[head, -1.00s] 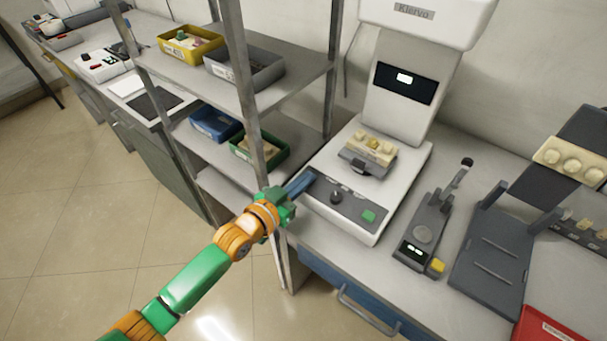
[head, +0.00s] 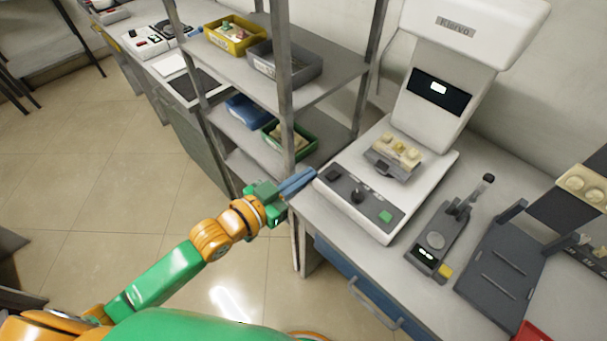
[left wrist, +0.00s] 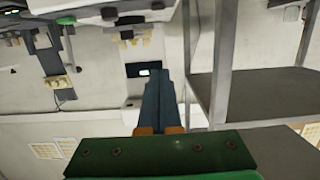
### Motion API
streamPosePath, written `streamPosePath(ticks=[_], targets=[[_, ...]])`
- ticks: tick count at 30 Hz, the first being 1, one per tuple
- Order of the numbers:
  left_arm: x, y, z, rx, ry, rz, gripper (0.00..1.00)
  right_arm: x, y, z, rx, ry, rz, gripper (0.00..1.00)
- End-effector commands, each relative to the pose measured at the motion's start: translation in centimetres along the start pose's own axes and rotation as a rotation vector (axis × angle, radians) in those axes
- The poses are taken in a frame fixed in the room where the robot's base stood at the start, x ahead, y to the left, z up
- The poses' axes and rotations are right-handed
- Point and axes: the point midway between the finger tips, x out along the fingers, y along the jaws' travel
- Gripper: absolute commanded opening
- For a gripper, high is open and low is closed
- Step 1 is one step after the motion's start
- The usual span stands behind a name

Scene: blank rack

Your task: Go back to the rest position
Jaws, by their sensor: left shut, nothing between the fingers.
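My left gripper (head: 298,181) reaches in from the left in the head view, at the front left edge of the white machine (head: 385,190) on the bench. Its blue fingers are together and hold nothing. I cannot tell in the head view whether the fingertips touch the machine's edge. My right gripper is not in view.
A metal rack (head: 330,85) stands close behind the left gripper, holding a yellow bin (head: 235,45), a grey bin (head: 285,75), a blue bin (head: 245,110) and a green bin (head: 305,148). A small dark device (head: 432,245) sits right of the machine. Open floor lies left.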

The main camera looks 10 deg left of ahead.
Motion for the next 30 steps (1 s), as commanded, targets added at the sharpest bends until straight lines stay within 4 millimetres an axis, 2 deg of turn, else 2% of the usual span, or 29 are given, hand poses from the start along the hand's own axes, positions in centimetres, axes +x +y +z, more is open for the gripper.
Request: streamPosePath(ticks=[15,17,19,23,27,30], targets=[[-0.3,0.1,0.1,-0.002,-0.007,-0.002,0.00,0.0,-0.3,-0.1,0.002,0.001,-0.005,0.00],[-0.5,0.3,1.0,-0.010,-0.053,-0.016,0.00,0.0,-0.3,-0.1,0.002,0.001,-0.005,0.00],[-1.3,0.7,3.0,-0.028,-0.161,-0.052,0.00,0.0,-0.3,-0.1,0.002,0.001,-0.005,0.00],[-4.8,0.7,8.0,-0.080,-0.436,-0.157,0.00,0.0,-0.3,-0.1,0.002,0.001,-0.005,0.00],[-10.0,0.8,12.4,-0.155,-0.712,-0.262,0.00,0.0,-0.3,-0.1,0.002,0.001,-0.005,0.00],[-13.9,1.2,14.6,-0.216,-0.881,-0.324,0.00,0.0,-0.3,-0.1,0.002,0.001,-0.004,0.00]])
